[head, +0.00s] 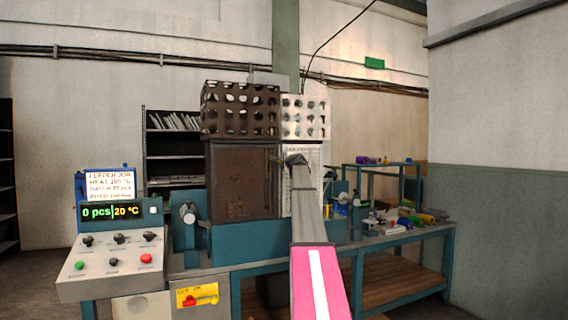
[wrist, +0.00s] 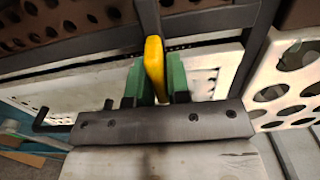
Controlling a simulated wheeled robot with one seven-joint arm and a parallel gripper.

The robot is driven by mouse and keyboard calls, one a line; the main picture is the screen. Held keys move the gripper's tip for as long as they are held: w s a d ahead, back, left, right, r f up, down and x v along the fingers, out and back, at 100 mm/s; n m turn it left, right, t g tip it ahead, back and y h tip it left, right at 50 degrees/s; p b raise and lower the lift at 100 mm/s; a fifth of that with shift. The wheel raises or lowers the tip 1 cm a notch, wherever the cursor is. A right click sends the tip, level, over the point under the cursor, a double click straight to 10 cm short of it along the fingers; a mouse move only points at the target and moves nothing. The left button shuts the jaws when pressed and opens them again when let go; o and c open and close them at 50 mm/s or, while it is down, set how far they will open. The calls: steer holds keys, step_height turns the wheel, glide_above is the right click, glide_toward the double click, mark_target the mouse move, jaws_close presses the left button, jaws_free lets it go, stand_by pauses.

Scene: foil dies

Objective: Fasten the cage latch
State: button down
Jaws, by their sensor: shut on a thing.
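The cage stands on the machine in the head view. It has a dark brown perforated upper part (head: 240,120) and a brown mesh panel (head: 240,175) below. A white perforated section (head: 305,118) is to its right. My arm reaches up to the cage's right edge, and my gripper (head: 292,158) is small and dark there. In the wrist view the green fingers of my gripper (wrist: 155,84) are shut on a yellow latch handle (wrist: 154,62). The handle stands up between them, against a dark frame bar. Its lower end is hidden, and I cannot tell whether the latch is engaged.
A control panel (head: 112,262) with knobs and buttons stands at the left, its display reading 0 pcs and 20 °C. A blue-green workbench (head: 402,236) with small coloured items is at the right. In the wrist view a white perforated panel (wrist: 291,85) is close at the right.

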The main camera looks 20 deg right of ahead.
steer(key=c, duration=1.2)
jaws_free()
steer(key=shift+o, duration=0.2)
steer(key=s, duration=1.1)
steer(key=shift+w+a+f, duration=0.1)
